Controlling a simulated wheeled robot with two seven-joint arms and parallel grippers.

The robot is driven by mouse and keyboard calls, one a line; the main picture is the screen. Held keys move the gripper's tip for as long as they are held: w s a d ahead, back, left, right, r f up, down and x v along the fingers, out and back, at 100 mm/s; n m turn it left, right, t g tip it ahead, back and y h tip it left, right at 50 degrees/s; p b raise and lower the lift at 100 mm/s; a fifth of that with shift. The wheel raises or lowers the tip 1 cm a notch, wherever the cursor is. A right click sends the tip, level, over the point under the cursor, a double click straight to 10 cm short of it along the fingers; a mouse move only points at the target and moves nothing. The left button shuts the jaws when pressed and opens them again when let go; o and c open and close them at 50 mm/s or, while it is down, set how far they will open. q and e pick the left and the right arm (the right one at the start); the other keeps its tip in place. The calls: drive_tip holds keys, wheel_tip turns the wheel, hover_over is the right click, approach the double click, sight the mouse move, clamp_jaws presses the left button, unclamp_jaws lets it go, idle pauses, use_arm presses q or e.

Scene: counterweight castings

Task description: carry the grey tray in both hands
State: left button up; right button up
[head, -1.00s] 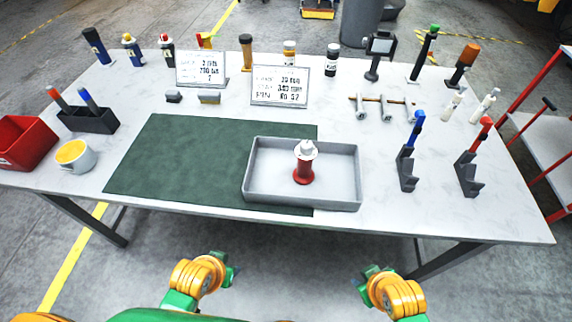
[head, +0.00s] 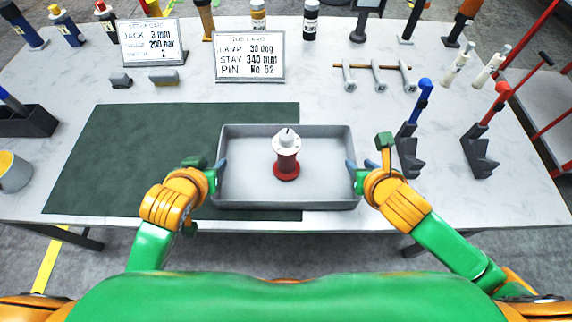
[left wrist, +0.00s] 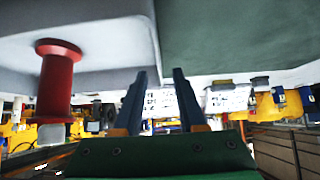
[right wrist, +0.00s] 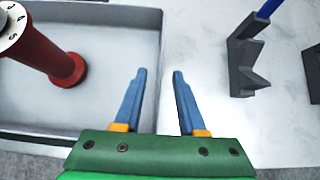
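The grey tray (head: 250,182) sits on the table, partly over the right part of the green mat (head: 110,160). A red and white piece (head: 286,158) stands upright inside the tray; it also shows in the left wrist view (left wrist: 58,85) and the right wrist view (right wrist: 50,55). My left gripper (head: 219,172) is at the tray's left wall, its fingers apart. My right gripper (head: 352,172) is at the right wall, its fingers apart on either side of it in the right wrist view (right wrist: 155,85). Neither gripper visibly clamps a wall.
Two grey stands with a blue handle (head: 408,150) and a red handle (head: 482,150) stand right of my right gripper. Two cards (head: 250,58) and several bottles and tools line the back. A cup (head: 14,172) is at the left edge.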

sight(225, 152)
use_arm(q)
drive_tip(key=shift+s, duration=0.1)
use_arm(e)
drive_tip(key=shift+s, duration=0.1)
use_arm(q)
drive_tip(key=x, duration=0.7)
drive_tip(key=shift+w+d+f, duration=0.1)
drive_tip(key=shift+w+f, duration=0.05)
drive_tip(key=shift+w, duration=0.25)
use_arm(e)
drive_tip(key=x, duration=0.7)
drive_tip(key=shift+w+d+f, duration=0.1)
drive_tip(key=shift+w+f, duration=0.05)
drive_tip(key=shift+w, duration=0.2)
use_arm(q)
drive_tip(key=shift+w, duration=0.1)
clamp_jaws()
use_arm(e)
drive_tip(key=shift+w, duration=0.1)
clamp_jaws()
